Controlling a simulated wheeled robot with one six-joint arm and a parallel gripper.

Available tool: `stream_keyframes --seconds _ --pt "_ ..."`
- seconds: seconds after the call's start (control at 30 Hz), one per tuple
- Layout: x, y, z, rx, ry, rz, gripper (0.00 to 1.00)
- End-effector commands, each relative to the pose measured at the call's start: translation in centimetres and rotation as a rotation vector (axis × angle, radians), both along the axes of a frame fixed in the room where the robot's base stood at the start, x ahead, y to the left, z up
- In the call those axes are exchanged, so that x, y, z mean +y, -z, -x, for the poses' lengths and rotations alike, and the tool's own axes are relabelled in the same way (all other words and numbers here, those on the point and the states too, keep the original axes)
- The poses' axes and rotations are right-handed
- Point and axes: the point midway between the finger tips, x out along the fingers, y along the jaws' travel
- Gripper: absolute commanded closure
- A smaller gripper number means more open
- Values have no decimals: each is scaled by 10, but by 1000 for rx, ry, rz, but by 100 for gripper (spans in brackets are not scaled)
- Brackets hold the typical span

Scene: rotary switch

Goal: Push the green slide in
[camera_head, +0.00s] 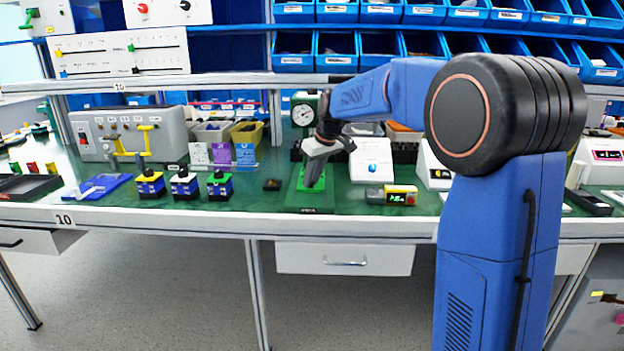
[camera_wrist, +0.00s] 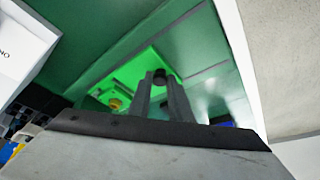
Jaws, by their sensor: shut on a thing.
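The green slide (camera_head: 301,183) lies on the green bench top near the front edge, in the middle of the head view. It also shows in the wrist view (camera_wrist: 125,75) as a bright green plate with a small yellow part on it. My gripper (camera_head: 314,182) points down over the slide. In the wrist view, my gripper (camera_wrist: 161,84) has its two grey fingers close around a dark round knob (camera_wrist: 161,75) on the slide. The fingers hide part of the plate, so how far in it sits is hard to tell.
A gauge (camera_head: 303,115) stands behind. The bench's front edge is close.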

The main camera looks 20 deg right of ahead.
Motion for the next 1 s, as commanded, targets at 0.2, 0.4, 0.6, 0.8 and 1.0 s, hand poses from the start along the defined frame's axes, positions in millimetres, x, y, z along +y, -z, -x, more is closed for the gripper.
stream_keyframes --seconds 0.2,0.4,0.6,0.8,1.0 --pt "-1 -2 -3 -9 3 0 63" --pt "-1 -2 -2 -7 2 0 63" --pt "-4 -17 2 -10 3 1 63" --pt "-15 -30 22 -9 5 0 63" --pt "-31 -30 54 -10 5 1 63"
